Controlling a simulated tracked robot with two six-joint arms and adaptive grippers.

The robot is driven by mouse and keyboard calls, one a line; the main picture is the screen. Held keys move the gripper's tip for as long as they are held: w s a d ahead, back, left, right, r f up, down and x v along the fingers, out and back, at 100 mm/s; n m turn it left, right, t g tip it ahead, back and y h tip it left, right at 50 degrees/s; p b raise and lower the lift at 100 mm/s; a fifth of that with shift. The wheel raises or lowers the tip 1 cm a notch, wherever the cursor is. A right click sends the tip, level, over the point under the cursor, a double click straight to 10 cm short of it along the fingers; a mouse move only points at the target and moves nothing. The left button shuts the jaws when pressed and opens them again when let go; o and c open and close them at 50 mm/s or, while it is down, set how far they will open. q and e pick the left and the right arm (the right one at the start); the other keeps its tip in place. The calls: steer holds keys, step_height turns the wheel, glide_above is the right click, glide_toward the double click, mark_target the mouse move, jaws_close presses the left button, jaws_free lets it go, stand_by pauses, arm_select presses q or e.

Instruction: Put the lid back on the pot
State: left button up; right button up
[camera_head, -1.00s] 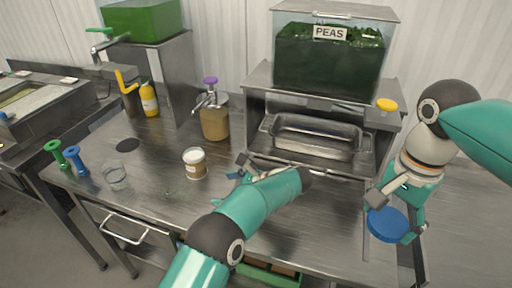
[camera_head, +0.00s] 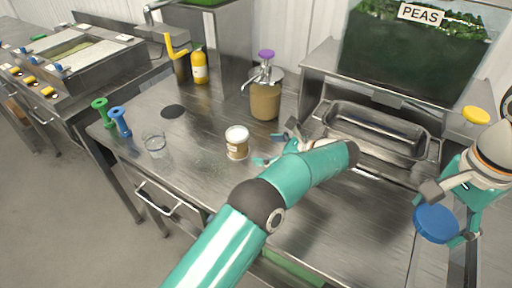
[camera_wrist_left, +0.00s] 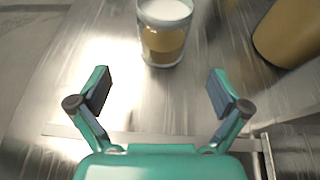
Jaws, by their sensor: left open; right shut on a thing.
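A small round pot (camera_head: 237,145) with brown and white sides and a white top stands upright on the steel table; it also shows at the top of the left wrist view (camera_wrist_left: 164,38). My left gripper (camera_head: 270,149) is open and empty just right of the pot. In the left wrist view its fingers (camera_wrist_left: 158,88) are spread, with the pot ahead of them and not between them. My right gripper (camera_head: 448,214) is shut on a flat blue round lid (camera_head: 436,224), held above the table's right end. I cannot tell whether the white top is contents or a cover.
A purple-topped pump dispenser (camera_head: 265,98) stands behind the pot. A clear glass (camera_head: 155,146), a dark round spot (camera_head: 173,111), and green (camera_head: 101,111) and blue (camera_head: 120,120) handled tools are left. A steel pan (camera_head: 375,132) sits beneath the peas bin (camera_head: 415,55).

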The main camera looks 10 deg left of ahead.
mark_target(247, 148)
arm_select(q)
steer(key=b+x, duration=0.3)
steer(key=x, duration=0.1)
steer(key=shift+a+f, duration=0.1)
steer(key=shift+f, duration=0.2)
steer(key=shift+w+a, duration=0.2)
steer(key=shift+a, duration=0.3)
steer(key=b+x, duration=0.2)
steer(key=x, duration=0.1)
steer(key=b+x, duration=0.1)
steer(key=b, duration=0.1)
steer(key=shift+w+a+f, duration=0.2)
steer(key=shift+w+a, duration=0.05)
steer(key=shift+w, duration=0.15)
steer(key=shift+a, duration=0.25)
steer(key=shift+r, duration=0.15)
